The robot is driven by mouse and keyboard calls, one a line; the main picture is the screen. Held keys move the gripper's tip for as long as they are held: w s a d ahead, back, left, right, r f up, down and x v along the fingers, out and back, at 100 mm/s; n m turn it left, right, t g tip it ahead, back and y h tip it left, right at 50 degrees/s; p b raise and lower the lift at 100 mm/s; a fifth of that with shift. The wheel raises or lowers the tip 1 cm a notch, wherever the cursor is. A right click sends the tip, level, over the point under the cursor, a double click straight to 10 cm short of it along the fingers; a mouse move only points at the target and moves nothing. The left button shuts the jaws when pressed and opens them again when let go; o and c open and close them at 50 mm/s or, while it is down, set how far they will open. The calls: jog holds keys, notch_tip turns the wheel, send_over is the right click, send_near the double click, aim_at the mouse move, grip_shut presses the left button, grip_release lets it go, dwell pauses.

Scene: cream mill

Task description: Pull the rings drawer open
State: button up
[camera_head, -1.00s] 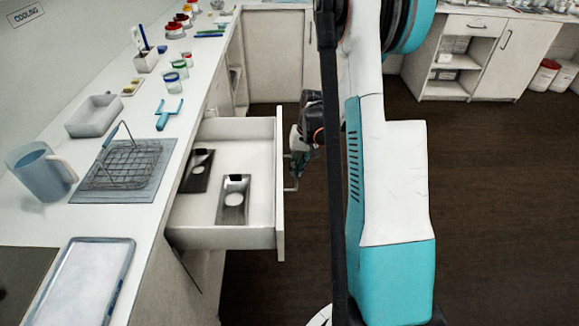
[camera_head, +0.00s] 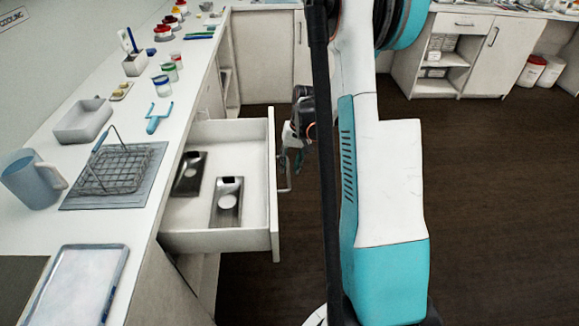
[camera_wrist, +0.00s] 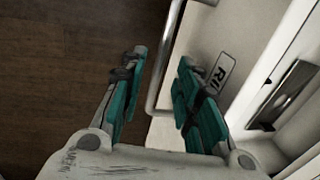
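In the head view my gripper (camera_head: 297,150) is at the handle's far end, partly hidden by my arm.
The countertop holds a blue jug (camera_head: 32,182), a wire rack (camera_head: 112,168), a white tray (camera_head: 82,121), a metal tray (camera_head: 75,285) and several small jars. Open dark floor (camera_head: 470,200) lies to the right. Cabinets (camera_head: 465,50) stand at the back right.

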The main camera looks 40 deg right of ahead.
notch_tip(320, 180, up, 10)
jog(key=s+d, duration=0.1)
jog(key=shift+d+r, duration=0.15)
jog(key=shift+d, duration=0.15)
jog(key=shift+s, duration=0.1)
